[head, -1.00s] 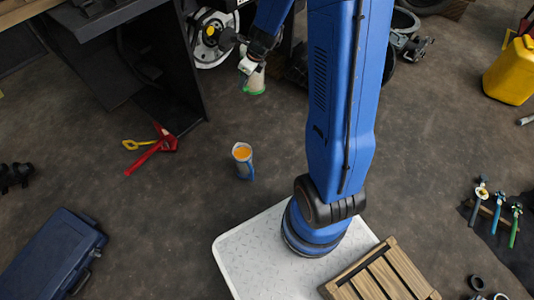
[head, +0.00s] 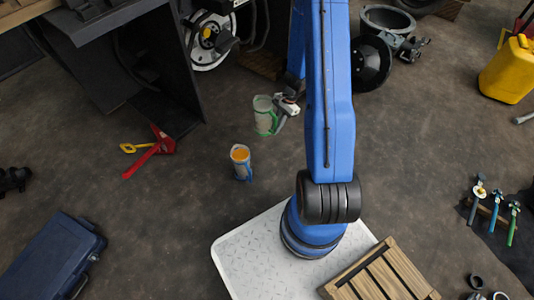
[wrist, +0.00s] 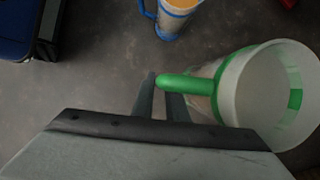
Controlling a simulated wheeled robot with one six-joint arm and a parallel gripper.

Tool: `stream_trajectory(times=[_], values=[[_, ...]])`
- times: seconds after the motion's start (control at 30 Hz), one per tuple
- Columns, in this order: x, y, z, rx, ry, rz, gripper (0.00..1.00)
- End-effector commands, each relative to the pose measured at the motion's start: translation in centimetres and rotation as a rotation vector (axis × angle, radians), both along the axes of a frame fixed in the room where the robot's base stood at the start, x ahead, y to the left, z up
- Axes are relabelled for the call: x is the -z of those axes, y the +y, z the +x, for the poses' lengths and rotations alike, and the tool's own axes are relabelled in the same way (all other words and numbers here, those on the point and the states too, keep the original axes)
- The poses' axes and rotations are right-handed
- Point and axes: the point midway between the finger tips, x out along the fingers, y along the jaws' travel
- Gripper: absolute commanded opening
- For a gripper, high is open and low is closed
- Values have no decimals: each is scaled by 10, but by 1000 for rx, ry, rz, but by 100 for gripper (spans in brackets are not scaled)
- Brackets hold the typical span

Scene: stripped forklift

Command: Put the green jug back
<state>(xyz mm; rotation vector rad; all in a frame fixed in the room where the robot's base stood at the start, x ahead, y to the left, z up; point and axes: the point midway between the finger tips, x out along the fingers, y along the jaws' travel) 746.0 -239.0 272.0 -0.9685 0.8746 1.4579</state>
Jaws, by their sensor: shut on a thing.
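The green jug (head: 264,116) is a pale, translucent vessel with a green handle and green band. My gripper (head: 281,112) is shut on its handle and holds it out to the left of my arm. In the wrist view the fingers (wrist: 160,98) close on the green handle, and the jug (wrist: 228,95) hangs to the right with its open mouth in view. It looks empty. Its height above the floor is hard to tell.
A blue-handled jug with orange contents (head: 241,168) stands on the floor close by. A yellow can (head: 508,72) and a tool mat (head: 520,250) are right.

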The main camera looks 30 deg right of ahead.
Motion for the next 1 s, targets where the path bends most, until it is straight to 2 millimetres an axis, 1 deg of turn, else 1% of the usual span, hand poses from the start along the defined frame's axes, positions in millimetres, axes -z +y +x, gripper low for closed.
stream_trajectory(times=[0.03,0.1,0.2,0.33,0.47,0.7,0.8,1.0], values=[[15,-4,-8,-47,3,2,0],[30,-8,-18,-112,3,3,0],[47,-12,-28,-183,1,1,0],[59,-15,-36,-232,0,1,0],[72,-16,-39,-246,0,0,0],[107,-16,-38,-244,0,0,0],[115,-16,-38,-245,-1,0,0],[124,-16,-38,-244,-1,0,0]])
